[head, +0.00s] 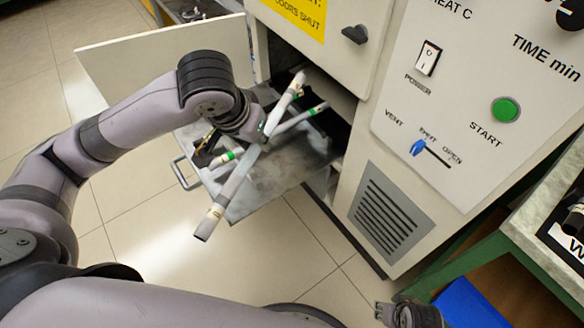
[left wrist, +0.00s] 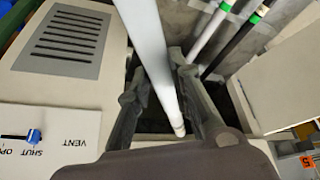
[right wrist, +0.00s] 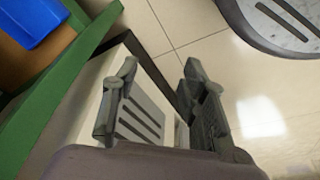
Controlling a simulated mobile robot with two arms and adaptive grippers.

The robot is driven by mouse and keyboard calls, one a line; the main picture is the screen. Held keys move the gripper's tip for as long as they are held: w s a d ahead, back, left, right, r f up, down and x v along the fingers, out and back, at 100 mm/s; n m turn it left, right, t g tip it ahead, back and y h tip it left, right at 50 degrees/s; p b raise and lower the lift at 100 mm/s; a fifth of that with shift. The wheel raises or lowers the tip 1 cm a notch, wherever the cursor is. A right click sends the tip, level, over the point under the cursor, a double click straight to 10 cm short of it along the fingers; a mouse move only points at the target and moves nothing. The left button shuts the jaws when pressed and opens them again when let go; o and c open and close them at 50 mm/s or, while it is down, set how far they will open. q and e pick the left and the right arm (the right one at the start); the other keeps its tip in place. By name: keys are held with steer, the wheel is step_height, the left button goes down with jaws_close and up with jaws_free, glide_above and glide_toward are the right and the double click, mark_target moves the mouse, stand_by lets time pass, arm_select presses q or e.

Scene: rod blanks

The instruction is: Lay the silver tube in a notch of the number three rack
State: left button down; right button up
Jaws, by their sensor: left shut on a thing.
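A long silver-grey tube (head: 235,185) with pale bands near its ends slants over the pulled-out tray of the oven. My left gripper (head: 262,132) is shut on it near its middle. In the left wrist view the tube (left wrist: 152,50) looks bright and runs between the two fingers (left wrist: 160,82). My right gripper (head: 408,312) is at the bottom of the head view, far from the tube. In the right wrist view it (right wrist: 160,88) is open and empty. I cannot make out a number three rack in any view.
Below the held tube, the oven tray (head: 250,200) holds other rods, including a pale one with green bands (head: 297,119) and a black one (left wrist: 235,46). The oven door (head: 160,50) stands open. A green-framed bench (head: 520,225) with a blue bin (head: 468,303) is at right.

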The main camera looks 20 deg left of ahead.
arm_select(q)
steer(key=w+d+f+m+h+b, duration=0.2)
steer(key=w+f+m+b, duration=0.5)
steer(key=w+f, duration=0.75)
arm_select(e)
step_height(320, 180, up, 10)
steer(key=t, duration=0.1)
arm_select(q)
steer(key=shift+n+g, duration=0.4)
steer(key=f+b, duration=0.1)
steer(key=f, duration=0.2)
steer(key=f+b, duration=0.1)
steer(key=f, duration=0.1)
steer(key=w+f+b, duration=0.1)
steer(key=f+b, duration=0.1)
steer(key=f, duration=0.1)
steer(key=shift+w+a+f, duration=0.1)
steer(key=shift+a+f, duration=0.15)
steer(key=shift+f, duration=0.05)
arm_select(e)
steer(key=w+a+r+t+y, duration=0.1)
steer(key=w+a+t, duration=0.1)
steer(key=w+t, duration=0.2)
steer(key=w, duration=0.3)
steer(key=shift+w+a, duration=0.15)
steer(key=shift+w, duration=0.1)
steer(key=shift+r, duration=0.1)
